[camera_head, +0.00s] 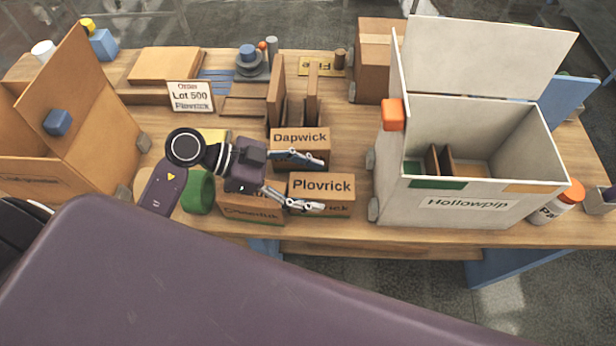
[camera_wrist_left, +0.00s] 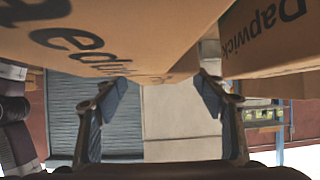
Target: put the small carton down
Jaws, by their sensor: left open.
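A small brown carton labelled Plovrick (camera_head: 321,186) rests on top of another carton in the group at the table's middle. My left gripper (camera_head: 316,182) is open, with one finger on its far side and one across its front near the lower edge of the label. I cannot tell whether the fingers touch it. In the left wrist view the open fingers (camera_wrist_left: 165,92) have a gap between them, under a large carton face (camera_wrist_left: 110,30) with upside-down lettering. A Dapwick carton (camera_head: 300,138) stands just behind; it also shows in the left wrist view (camera_wrist_left: 262,35). My right gripper is out of view.
A white open box labelled Hollowpip (camera_head: 468,204) stands to the right, an open brown box (camera_head: 35,182) to the left. An order card (camera_head: 190,96) stands behind my gripper. A green roll (camera_head: 198,193) lies beside my wrist. Bare table shows between cartons and white box.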

